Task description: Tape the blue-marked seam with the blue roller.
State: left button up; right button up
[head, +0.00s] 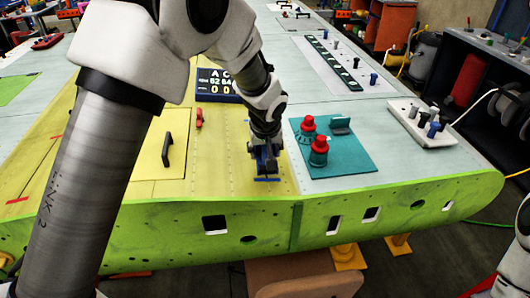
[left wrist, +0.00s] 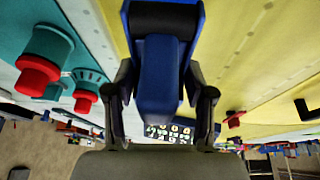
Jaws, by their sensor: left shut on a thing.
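My left gripper (head: 264,148) points down over the yellow wing skin, close to the panel's front edge. It is shut on the blue roller (head: 270,166), which stands at or just above the surface. In the left wrist view the blue roller (left wrist: 160,85) sits between both dark fingers, with its black roller part towards the top of the picture. A short blue mark (head: 267,180) lies on the skin just in front of the roller. I cannot tell whether the roller touches the skin. My right gripper is not in view.
A teal mat (head: 350,164) with two red-topped knobs (head: 319,150) lies close right of the gripper. A black handle (head: 167,150) and a red clip (head: 199,118) are to the left. A dark sign (head: 218,86) stands behind. A white tray (head: 435,137) is farther right.

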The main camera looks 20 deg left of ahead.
pick_arm(q)
jog(key=shift+s+d+r+p, duration=0.1)
jog(key=shift+r+p, duration=1.3)
jog(key=shift+r, duration=0.85)
